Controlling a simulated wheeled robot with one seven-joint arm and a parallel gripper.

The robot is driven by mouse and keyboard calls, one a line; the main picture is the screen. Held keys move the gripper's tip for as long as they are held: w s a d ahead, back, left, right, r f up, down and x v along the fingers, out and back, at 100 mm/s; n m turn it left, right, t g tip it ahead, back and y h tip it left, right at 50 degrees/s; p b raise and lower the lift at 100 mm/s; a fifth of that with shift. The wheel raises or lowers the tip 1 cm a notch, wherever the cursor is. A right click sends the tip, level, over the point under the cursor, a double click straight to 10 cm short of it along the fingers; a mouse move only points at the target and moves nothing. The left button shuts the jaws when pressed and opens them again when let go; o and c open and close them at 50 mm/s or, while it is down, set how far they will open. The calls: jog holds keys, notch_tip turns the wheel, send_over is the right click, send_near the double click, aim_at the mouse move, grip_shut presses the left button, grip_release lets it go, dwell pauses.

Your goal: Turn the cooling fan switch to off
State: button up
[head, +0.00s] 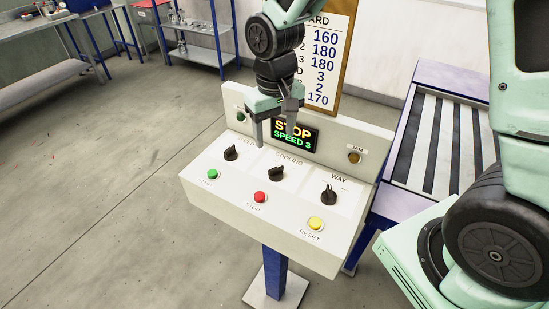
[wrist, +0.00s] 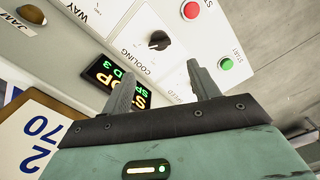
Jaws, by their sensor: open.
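The cooling switch (head: 277,174) is a black rotary knob in the middle of the white control panel (head: 210,200), under the label COOLING. It also shows in the wrist view (wrist: 159,41), apart from my fingers. Its exact setting is too small to read. My gripper (head: 274,138) is open and empty above the panel, in front of the display and a little behind the cooling knob. In the wrist view the two fingers of my gripper (wrist: 160,82) are spread, with the knob beyond the gap between them.
A speed knob (head: 231,153) is left and a WAY knob (head: 328,194) right. Green (head: 212,174), red (head: 260,197) and yellow (head: 315,224) buttons line the front. The display (head: 295,134) reads STOP, SPEED 3.

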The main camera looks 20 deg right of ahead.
aim_at(276, 172)
notch_tip(276, 172, down, 10)
jog(key=shift+s+r+p, duration=0.1)
jog(key=shift+p, duration=0.8)
jog(key=c, duration=1)
